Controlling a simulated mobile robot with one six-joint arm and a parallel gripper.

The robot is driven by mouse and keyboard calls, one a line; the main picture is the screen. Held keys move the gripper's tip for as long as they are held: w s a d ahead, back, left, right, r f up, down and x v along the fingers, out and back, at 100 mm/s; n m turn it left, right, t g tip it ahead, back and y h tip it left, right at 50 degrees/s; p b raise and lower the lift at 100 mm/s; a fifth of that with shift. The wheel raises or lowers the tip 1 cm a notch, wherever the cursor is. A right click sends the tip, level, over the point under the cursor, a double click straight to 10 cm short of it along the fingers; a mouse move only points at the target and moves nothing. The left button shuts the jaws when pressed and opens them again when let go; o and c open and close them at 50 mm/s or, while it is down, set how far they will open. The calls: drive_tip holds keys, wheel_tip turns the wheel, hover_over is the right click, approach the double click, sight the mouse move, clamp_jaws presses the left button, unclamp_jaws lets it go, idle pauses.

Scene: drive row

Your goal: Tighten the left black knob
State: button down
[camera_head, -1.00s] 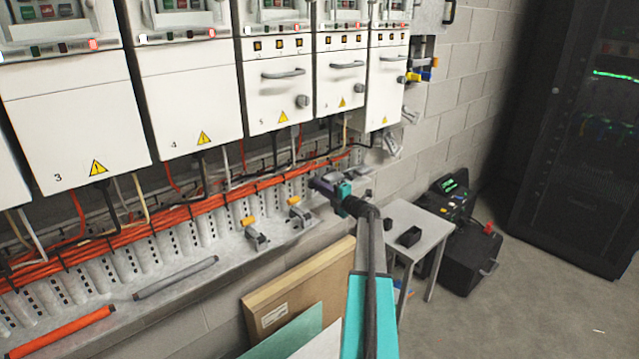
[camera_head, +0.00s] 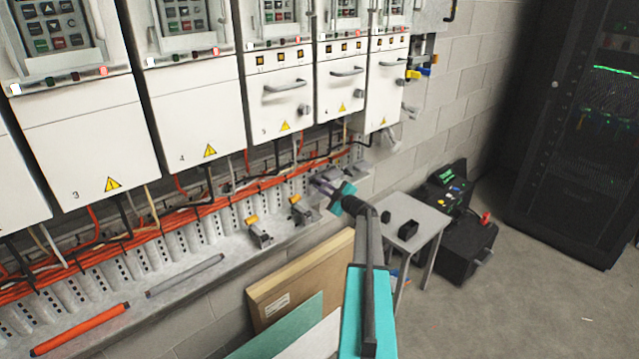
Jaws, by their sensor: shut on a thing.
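My gripper (camera_head: 322,185) is at the right end of the grey ledge (camera_head: 205,250), below the cabinets. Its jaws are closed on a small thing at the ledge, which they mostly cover. From its place this looks like the left black knob, but its shape and colour are too small to make out. Grey fittings (camera_head: 350,170) sit just beyond the jaws. My teal and black arm reaches up from the bottom of the view and hides part of the ledge's end.
Two clamps with orange handles (camera_head: 295,200) (camera_head: 252,221) stand on the ledge left of my gripper. White cabinets (camera_head: 205,115) hang above, with orange cables below. A small grey table (camera_head: 418,219) is to the right. Boards (camera_head: 300,275) lean below the ledge.

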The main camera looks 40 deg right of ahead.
drive_tip(key=shift+d+f+m, duration=0.1)
drive_tip(key=shift+m, duration=0.4)
drive_tip(key=c, duration=1.8)
unclamp_jaws()
drive_tip(key=shift+w+f, duration=0.1)
drive_tip(key=shift+s, duration=0.8)
drive_tip(key=s+b, duration=0.1)
drive_tip(key=s, duration=0.3)
drive_tip(key=s+b, duration=0.1)
drive_tip(key=s, duration=0.3)
drive_tip(key=s+a+b, duration=0.1)
drive_tip(key=s+b, duration=0.1)
drive_tip(key=s, duration=0.2)
drive_tip(key=shift+s, duration=0.15)
